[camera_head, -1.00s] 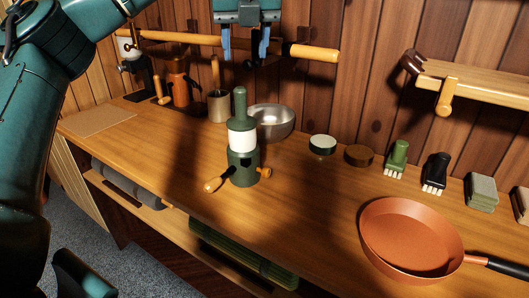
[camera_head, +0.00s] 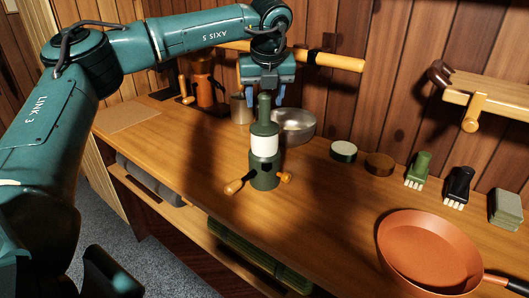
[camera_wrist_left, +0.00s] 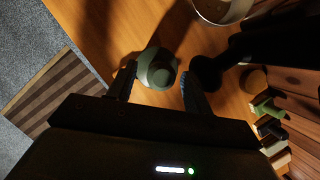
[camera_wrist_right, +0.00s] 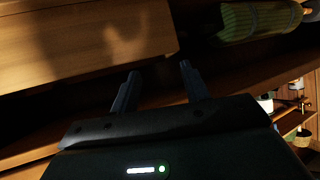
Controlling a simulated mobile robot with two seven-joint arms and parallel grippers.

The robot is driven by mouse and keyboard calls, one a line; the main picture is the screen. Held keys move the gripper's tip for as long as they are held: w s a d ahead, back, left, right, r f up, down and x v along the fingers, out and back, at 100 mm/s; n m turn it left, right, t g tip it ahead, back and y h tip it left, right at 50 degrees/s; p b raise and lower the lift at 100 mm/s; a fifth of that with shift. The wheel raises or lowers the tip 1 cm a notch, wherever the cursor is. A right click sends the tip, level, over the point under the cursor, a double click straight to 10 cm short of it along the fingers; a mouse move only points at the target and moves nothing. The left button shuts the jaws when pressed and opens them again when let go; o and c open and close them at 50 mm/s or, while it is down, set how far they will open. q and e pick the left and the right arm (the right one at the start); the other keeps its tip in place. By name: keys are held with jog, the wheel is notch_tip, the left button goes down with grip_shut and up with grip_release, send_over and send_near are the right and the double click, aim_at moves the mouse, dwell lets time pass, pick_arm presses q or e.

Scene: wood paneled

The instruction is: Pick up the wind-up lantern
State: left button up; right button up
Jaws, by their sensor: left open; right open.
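The wind-up lantern (camera_head: 265,145) stands upright on the wooden counter (camera_head: 330,200) in the head view. It has a green base and top, a white middle band and wooden handles low on its sides. My left gripper (camera_head: 265,94) is open above it, with its fingers at about the height of the lantern's top in the picture. In the left wrist view the lantern (camera_wrist_left: 157,68) shows from above, between and just beyond the open fingers (camera_wrist_left: 157,85). Whether the fingers touch it I cannot tell. My right gripper (camera_wrist_right: 158,88) is open and empty, facing the counter's front and a lower shelf.
A metal bowl (camera_head: 294,127) stands close behind the lantern, and a metal cup (camera_head: 241,108) to its left. An orange pan (camera_head: 428,250), two round tins and several brushes lie to the right. A wall shelf (camera_head: 485,97) juts out at upper right. Counter in front is clear.

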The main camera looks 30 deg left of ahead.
pick_arm(q)
jog(key=shift+a+f, duration=0.1)
jog(key=shift+f, duration=0.1)
jog(key=shift+c, duration=0.4)
grip_shut()
jog(key=shift+w+r, duration=0.1)
dwell(0.8)
